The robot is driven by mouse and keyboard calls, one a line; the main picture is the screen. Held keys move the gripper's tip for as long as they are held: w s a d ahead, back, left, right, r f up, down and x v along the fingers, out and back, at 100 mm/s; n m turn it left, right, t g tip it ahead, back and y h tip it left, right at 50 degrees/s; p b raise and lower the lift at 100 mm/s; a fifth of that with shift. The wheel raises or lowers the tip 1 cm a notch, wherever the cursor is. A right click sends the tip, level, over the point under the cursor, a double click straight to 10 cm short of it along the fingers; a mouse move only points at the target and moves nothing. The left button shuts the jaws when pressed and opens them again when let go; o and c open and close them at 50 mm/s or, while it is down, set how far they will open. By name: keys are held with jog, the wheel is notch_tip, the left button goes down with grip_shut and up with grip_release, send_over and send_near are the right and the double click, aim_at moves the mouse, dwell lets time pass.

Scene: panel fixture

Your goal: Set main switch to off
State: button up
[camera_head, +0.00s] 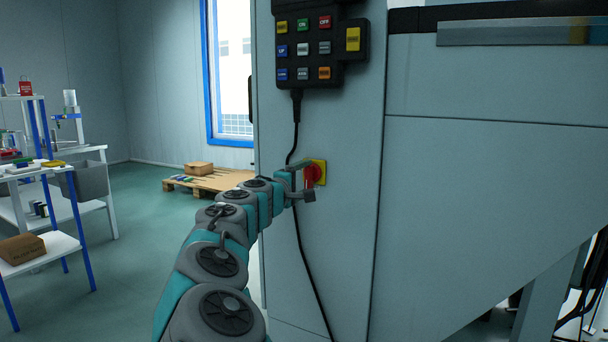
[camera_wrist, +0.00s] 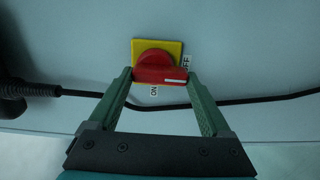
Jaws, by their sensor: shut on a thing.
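The main switch is a red rotary knob (camera_wrist: 152,62) on a yellow square plate (camera_wrist: 176,47), fixed to the pale cabinet. In the wrist view its handle lies sideways with the white mark toward the right, near the OFF label (camera_wrist: 186,62). The ON label (camera_wrist: 154,91) is below the knob. My gripper (camera_wrist: 160,78) has one finger at each end of the handle and is shut on it. In the head view the red knob (camera_head: 313,174) is partly covered by my gripper (camera_head: 304,180).
A black cable (camera_head: 297,135) hangs from the button panel (camera_head: 308,50) and passes close by the switch. A shelf rack (camera_head: 60,243) stands at the left. A pallet with a box (camera_head: 199,168) lies behind. Open floor lies left of my arm.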

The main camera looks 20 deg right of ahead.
dwell(0.5)
jog(key=o, duration=1.2)
jog(key=shift+c, duration=0.2)
jog(key=b+v, duration=0.1)
jog(key=v, duration=0.7)
jog(key=shift+w, duration=0.1)
